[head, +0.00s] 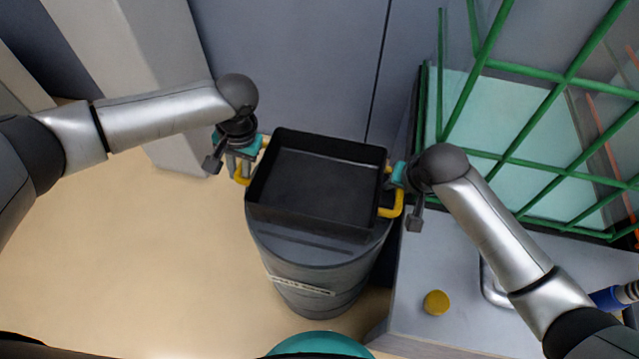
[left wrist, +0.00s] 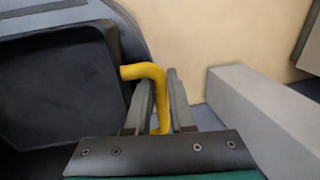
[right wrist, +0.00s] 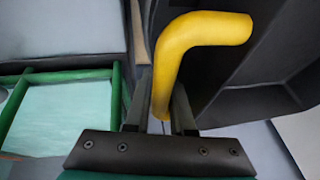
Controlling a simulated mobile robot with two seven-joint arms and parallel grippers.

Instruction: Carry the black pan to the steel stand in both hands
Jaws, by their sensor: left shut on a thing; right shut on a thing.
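The black pan (head: 315,185) is a rectangular tray with yellow handles on its left and right sides. In the head view it is at or above the top of a grey drum (head: 318,262); I cannot tell whether it touches. My left gripper (head: 243,170) is shut on the left yellow handle (left wrist: 150,75), which passes between its fingers in the left wrist view. My right gripper (head: 396,182) is shut on the right yellow handle (right wrist: 200,35), between its fingers in the right wrist view. The pan is empty. I cannot identify the steel stand with certainty.
A green wire mesh guard (head: 520,160) stands at the right, above a grey surface (head: 450,265) with a yellow round cap (head: 436,302). A pale pillar (head: 140,60) stands behind my left arm. The beige floor (head: 130,260) at left is clear.

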